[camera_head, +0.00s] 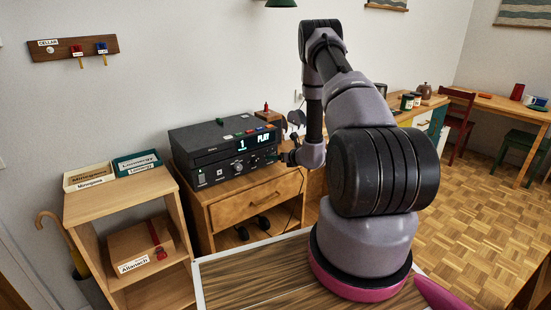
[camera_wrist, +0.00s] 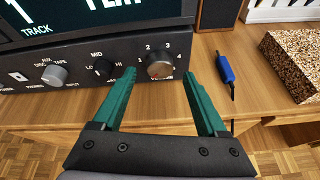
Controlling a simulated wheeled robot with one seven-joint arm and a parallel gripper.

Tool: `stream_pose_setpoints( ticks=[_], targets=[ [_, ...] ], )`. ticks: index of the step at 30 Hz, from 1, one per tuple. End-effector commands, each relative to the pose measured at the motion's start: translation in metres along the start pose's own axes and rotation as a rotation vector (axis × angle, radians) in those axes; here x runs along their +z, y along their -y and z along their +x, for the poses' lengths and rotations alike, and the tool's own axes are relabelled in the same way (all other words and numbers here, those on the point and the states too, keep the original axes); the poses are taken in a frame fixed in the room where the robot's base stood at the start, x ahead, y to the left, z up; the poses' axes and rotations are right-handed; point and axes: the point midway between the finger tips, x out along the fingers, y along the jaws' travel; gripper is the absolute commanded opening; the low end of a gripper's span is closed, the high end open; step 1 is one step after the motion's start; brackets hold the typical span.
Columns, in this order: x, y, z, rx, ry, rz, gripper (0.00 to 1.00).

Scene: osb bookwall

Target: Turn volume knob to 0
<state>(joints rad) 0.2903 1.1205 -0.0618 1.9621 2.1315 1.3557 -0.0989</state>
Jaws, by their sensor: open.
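The knob's pointer is too small to read surely.
A blue object (camera_wrist: 226,70) with a cable and a speckled block (camera_wrist: 292,66) lie right on the wooden top. A wooden shelf (camera_head: 130,195) stands left of the cabinet.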

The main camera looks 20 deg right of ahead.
Motion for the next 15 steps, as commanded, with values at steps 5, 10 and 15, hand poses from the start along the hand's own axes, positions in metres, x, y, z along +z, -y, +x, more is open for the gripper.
stream_pose_setpoints(
  ticks=[5,10,15],
  targets=[
    [0.001,0.001,-0.037,-0.004,0.0,0.002,0.75],
    [0.0,0.001,-0.069,-0.003,0.0,0.002,0.75],
    [0.0,0.001,-0.087,-0.002,0.0,0.001,0.75]
  ],
)
